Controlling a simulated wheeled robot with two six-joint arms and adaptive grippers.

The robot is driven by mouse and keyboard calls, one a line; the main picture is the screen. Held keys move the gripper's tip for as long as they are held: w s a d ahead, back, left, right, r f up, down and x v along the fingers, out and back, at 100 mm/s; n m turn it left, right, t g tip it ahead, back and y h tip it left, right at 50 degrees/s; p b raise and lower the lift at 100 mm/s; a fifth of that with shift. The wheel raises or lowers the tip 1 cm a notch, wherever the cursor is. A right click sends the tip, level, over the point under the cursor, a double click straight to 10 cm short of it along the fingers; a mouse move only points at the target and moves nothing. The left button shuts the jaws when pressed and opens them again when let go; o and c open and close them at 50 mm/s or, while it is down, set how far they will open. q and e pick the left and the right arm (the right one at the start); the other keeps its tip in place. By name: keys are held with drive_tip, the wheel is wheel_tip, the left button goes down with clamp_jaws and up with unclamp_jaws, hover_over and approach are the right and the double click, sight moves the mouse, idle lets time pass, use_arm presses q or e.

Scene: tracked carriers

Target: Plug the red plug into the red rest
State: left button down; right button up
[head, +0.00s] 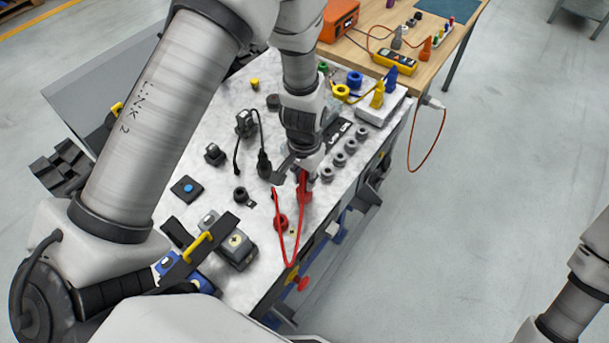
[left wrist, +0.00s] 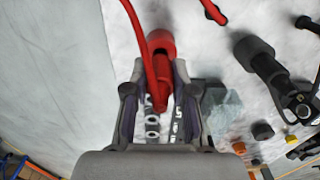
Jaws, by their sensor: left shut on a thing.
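My left gripper (head: 303,172) is shut on the red plug (head: 303,183), pointing down over the right part of the grey-white bench top (head: 218,180). In the left wrist view the plug (left wrist: 159,92) lies between the two fingers. A wider red cylinder (left wrist: 161,42) shows just beyond the fingertips, in line with the plug; it may be the red rest. I cannot tell whether the plug is seated in it. A red cord (head: 293,255) loops from the plug toward the near edge. My right gripper is out of view.
Several grey knobs (head: 338,159) stand right of the gripper. A black plug (head: 264,163) with its cord is close on the left. Yellow plugs (head: 377,97) stand on a white block behind. A yellow-handled device (head: 200,243) is near the front.

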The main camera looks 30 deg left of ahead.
use_arm(q)
drive_tip(key=shift+f+b, duration=0.6)
drive_tip(key=shift+f, duration=0.4)
drive_tip(key=c, duration=0.9)
unclamp_jaws()
drive_tip(key=shift+o, duration=0.2)
wheel_tip(320, 180, up, 12)
